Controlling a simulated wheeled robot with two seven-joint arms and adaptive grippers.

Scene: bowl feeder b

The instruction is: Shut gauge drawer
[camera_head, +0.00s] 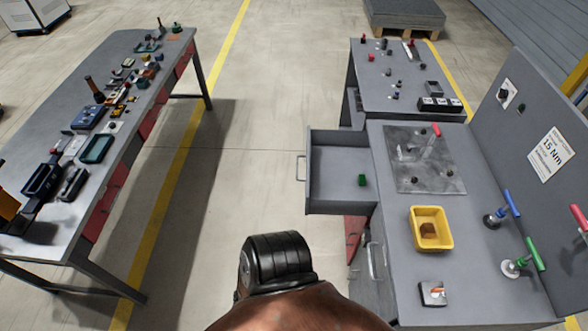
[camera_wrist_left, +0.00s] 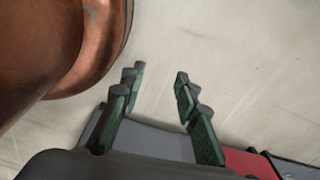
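The gauge drawer (camera_head: 328,190) is a grey drawer pulled out to the left from the grey workbench (camera_head: 390,210). A small green block (camera_head: 362,180) lies inside it, near the bench side. Its handle is on the left front face. My left gripper (camera_wrist_left: 160,82) shows in the left wrist view with its green-padded fingers apart and only bare floor between them. It is not visible in the head view, where a brown and black part of my arm is at the bottom centre. My right gripper is in neither view.
The bench top holds a yellow bin (camera_head: 431,243) with a brown item, a grey plate (camera_head: 424,172), and blue and green T-handles (camera_head: 522,258). A long table (camera_head: 60,232) with many tools stands at left. Clear floor (camera_head: 240,150) lies between.

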